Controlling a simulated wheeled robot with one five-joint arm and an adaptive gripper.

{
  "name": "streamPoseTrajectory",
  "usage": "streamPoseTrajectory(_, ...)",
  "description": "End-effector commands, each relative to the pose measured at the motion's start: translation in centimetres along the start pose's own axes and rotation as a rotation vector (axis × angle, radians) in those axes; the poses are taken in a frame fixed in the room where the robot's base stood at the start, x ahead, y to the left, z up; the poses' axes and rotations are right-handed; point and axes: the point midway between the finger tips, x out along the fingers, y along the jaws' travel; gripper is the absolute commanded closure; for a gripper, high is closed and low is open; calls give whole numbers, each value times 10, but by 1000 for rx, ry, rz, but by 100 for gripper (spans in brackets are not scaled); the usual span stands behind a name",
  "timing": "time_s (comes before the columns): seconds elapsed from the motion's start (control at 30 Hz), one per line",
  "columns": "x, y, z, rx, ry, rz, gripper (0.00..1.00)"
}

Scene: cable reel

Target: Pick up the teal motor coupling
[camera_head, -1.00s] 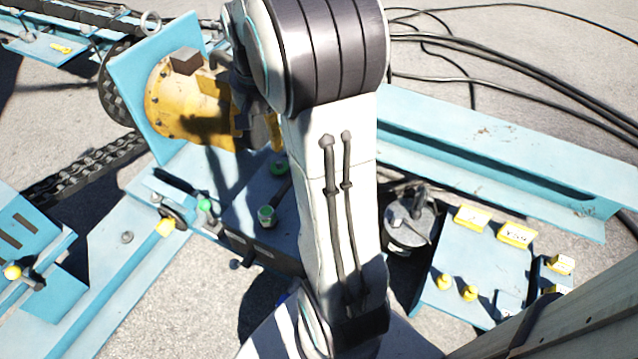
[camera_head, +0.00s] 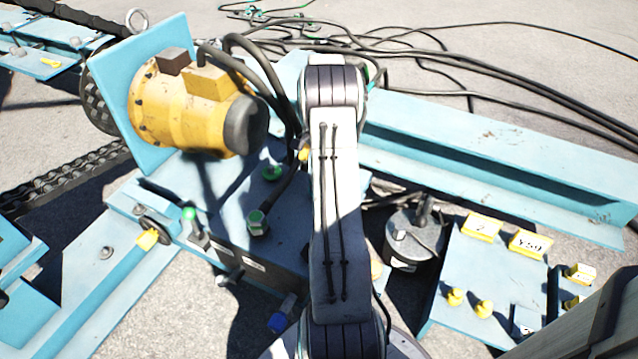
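A yellow motor (camera_head: 190,105) with a dark grey end cap is fixed to an upright light-blue plate (camera_head: 125,110) at upper left. I cannot single out the teal motor coupling with certainty. Small green fittings show near the motor: a hex one (camera_head: 258,222) at a cable end, one (camera_head: 272,173) on the blue deck, and a green-tipped one (camera_head: 189,214) at the left. My arm stands upright in the middle of the view and covers part of the deck. My gripper is not visible; the forearm beyond the elbow is hidden.
A long blue beam (camera_head: 490,165) crosses the right side. A dark cylindrical canister (camera_head: 412,238) stands right of my arm, beside a blue panel (camera_head: 480,262) with yellow blocks. Black cables (camera_head: 480,60) run across the upper right. A chain (camera_head: 65,178) lies at left.

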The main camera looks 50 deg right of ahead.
Motion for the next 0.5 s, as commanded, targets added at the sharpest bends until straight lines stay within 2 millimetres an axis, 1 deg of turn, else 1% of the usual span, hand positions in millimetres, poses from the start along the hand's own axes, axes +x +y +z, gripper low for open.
streamPoseTrajectory(0.03,5,0,1,0,-1,1,27)
streamPoseTrajectory(0.17,10,0,2,-1,-1,1,27)
streamPoseTrajectory(0.27,17,0,3,-2,-1,1,27)
streamPoseTrajectory(0.5,45,0,8,-3,-2,1,27)
